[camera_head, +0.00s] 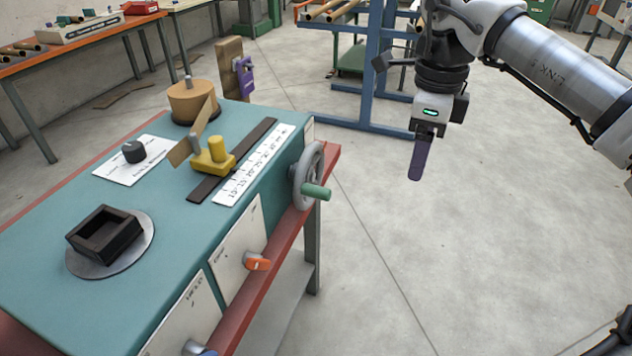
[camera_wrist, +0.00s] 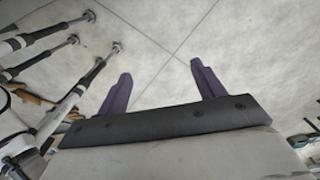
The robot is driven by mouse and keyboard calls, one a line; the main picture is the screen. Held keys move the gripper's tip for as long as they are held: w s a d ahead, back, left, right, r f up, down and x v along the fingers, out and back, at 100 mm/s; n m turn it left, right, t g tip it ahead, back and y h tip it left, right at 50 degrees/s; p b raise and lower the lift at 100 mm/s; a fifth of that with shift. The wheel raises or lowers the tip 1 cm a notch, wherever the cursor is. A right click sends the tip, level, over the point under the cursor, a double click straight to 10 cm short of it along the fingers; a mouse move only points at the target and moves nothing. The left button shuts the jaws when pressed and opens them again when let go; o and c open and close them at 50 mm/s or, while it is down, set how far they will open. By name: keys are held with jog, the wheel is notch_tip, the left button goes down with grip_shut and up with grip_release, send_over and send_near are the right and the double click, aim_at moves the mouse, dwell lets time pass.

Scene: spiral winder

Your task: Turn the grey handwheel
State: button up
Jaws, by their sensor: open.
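The grey handwheel (camera_head: 307,176) is on the right side of the teal bench machine in the head view. It stands upright and has a green handle (camera_head: 316,192) sticking out to the right. My gripper (camera_head: 417,172) hangs in the air to the right of the wheel, apart from it, with its purple fingers pointing down. In the wrist view the two fingers of my gripper (camera_wrist: 160,82) are spread wide with only bare floor between them. The handwheel does not show in the wrist view.
The teal machine top (camera_head: 90,200) carries a yellow block (camera_head: 213,158), a white scale (camera_head: 256,165) and a dark square box (camera_head: 104,235). An orange knob (camera_head: 257,262) sticks out of its front panel. A blue frame (camera_head: 372,80) stands behind. The floor right of the wheel is clear.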

aim_at(330, 196)
jog(key=shift+w+a+f+m+y, duration=0.1)
jog(key=shift+w+a+m+y, duration=0.1)
jog(key=shift+a+m+y, duration=0.25)
jog(key=c, duration=0.5)
notch_tip(330, 196, down, 15)
jog(key=w+a+m+t+y+p, duration=0.15)
jog(key=m+t+y, duration=0.45)
jog(key=m+y, duration=1.75)
jog(key=w+a+m+h+p, duration=0.1)
jog(key=a+m+h, duration=0.1)
jog(key=a, duration=0.2)
jog(key=w+a+m+h+p, duration=0.2)
jog(key=a+m+h, duration=0.1)
jog(key=a, duration=0.2)
jog(key=w+a+m+h+p, duration=0.1)
jog(key=a+m+h, duration=0.1)
jog(key=a, duration=0.2)
jog(key=shift+w+a+f+m+h, duration=0.15)
jog(key=shift+w+f+m+h, duration=0.05)
jog(key=shift+w+m+h, duration=0.15)
grip_shut()
